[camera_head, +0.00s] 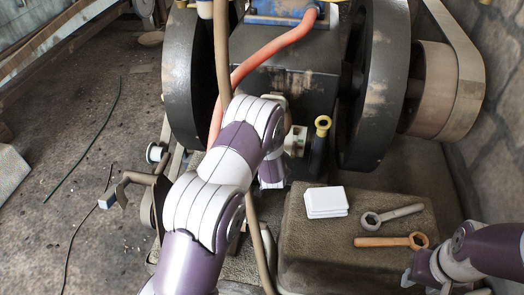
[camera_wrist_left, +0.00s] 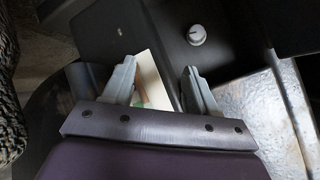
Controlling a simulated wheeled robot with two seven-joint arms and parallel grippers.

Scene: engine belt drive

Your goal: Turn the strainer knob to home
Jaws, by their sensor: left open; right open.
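In the left wrist view, a small light-grey round knob (camera_wrist_left: 196,35), apparently the strainer knob, sits on a dark box face (camera_wrist_left: 175,50). Which way it is turned is too small to tell. My left gripper (camera_wrist_left: 160,72) is open, its two fingers apart; the knob lies beyond the right finger, untouched. In the head view my left arm covers much of the engine's front, and I cannot make out the knob there. My right gripper (camera_head: 424,284) is open at the bottom right, near the stone block and away from the engine.
The engine has dark flywheels (camera_head: 378,85) and a belt (camera_head: 455,60) at right. An orange hose (camera_head: 265,58) crosses its top.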

